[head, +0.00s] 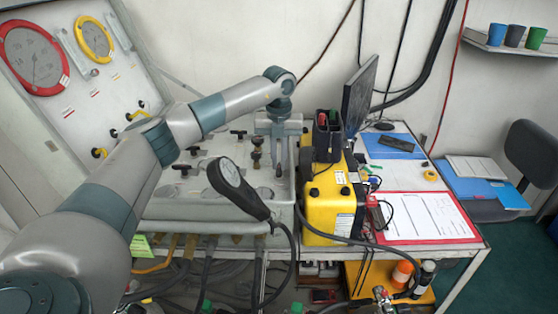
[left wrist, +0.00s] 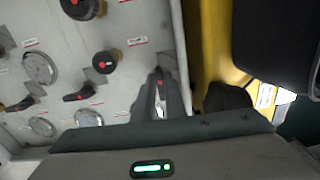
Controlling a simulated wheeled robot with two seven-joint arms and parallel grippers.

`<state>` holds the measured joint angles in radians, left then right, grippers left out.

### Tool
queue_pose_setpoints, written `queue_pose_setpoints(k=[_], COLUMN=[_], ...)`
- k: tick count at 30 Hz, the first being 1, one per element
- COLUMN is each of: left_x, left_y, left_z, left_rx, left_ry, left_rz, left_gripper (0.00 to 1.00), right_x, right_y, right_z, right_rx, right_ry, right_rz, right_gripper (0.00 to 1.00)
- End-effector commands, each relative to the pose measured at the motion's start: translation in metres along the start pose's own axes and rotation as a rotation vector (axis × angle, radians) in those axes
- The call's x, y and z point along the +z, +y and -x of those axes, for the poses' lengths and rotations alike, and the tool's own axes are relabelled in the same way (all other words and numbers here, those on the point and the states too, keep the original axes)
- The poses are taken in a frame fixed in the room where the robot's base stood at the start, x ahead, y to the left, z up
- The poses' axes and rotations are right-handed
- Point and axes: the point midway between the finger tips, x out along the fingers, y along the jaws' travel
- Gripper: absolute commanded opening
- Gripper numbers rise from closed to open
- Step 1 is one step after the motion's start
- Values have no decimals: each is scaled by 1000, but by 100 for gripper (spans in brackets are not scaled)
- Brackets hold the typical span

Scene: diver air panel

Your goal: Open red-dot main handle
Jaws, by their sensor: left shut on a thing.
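The sloping panel top carries black valve handles and round gauges. In the left wrist view, a black knob with a red dot (left wrist: 106,62) and a black lever with a red dot (left wrist: 80,93) sit left of my gripper. My left gripper (head: 278,168) points down at the panel's right end, beside the yellow unit. In the left wrist view its fingers (left wrist: 159,95) are shut on a small handle, with a speck of red between the tips. The fingers hide most of this handle, so its angle is unclear. My right gripper is not in view.
A black handheld gauge (head: 235,185) with a hose stands in front of the panel. The yellow unit (head: 330,205) is close on the right, with a black box (head: 327,135) above it. A red-edged clipboard (head: 425,217) lies on the desk.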

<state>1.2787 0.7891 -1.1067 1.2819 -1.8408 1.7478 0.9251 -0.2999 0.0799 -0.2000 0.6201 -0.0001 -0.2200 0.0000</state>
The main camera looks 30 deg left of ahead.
Motion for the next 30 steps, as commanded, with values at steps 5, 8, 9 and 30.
queue_pose_setpoints(k=[5,8,9,30], left_x=[1,1,1,1], left_y=[0,0,0,-1], left_z=[2,1,1,51], left_rx=[-2,-1,-1,-3], left_ry=[-3,-2,-2,-5], left_rz=[0,0,0,-1], left_gripper=[27,29,29,29], right_x=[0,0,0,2], right_y=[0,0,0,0], right_z=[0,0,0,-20], right_rx=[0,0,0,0], right_ry=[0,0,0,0], right_rz=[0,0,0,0], right_gripper=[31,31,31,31])
